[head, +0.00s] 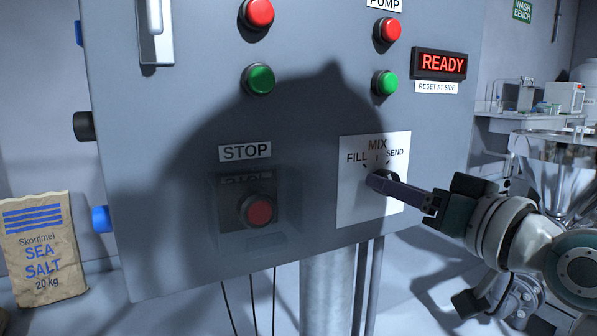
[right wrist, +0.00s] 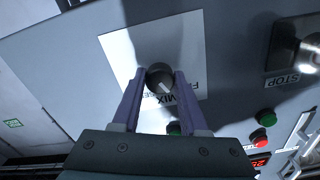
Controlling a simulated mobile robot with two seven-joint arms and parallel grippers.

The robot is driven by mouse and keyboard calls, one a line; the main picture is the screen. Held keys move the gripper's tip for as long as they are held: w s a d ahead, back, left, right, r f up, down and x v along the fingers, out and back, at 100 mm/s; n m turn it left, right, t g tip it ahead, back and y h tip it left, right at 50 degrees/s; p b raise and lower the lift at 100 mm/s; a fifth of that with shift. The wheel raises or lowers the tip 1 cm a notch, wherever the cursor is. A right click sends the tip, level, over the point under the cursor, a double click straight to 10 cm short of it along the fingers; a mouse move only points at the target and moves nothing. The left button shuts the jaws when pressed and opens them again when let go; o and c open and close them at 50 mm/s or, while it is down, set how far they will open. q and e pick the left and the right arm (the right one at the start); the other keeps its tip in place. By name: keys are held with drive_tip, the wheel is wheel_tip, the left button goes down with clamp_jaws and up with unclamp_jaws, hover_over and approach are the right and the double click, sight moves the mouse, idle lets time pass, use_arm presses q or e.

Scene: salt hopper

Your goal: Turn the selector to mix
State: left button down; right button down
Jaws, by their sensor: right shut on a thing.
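The selector is a black knob (right wrist: 160,75) on a white plate (head: 350,210) marked FILL, MIX and SEND. In the head view the knob (head: 376,180) is mostly hidden behind the fingers. My right gripper (head: 382,182) reaches in from the right, its purple fingers at the knob. In the right wrist view the gripper (right wrist: 159,74) is shut on the knob, one finger on each side. A pale pointer line on the knob slants toward the MIX lettering; its exact setting is hard to tell. My left gripper is not in view.
On the grey panel are a red STOP button (head: 258,210), green buttons (head: 260,79), red buttons and a READY display (head: 439,64). A sea salt sack (head: 42,250) stands at left. A steel hopper (head: 565,165) stands at right behind my arm.

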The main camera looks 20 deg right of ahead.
drive_tip(key=shift+r+m+p, duration=0.1)
drive_tip(key=shift+m+p, duration=0.8)
drive_tip(key=shift+m, duration=1.6)
drive_tip(key=shift+c, duration=2.2)
unclamp_jaws()
drive_tip(key=shift+s, duration=0.1)
drive_tip(key=s, duration=0.9)
drive_tip(key=shift+s+d+p, duration=0.35)
drive_tip(key=shift+p, duration=0.1)
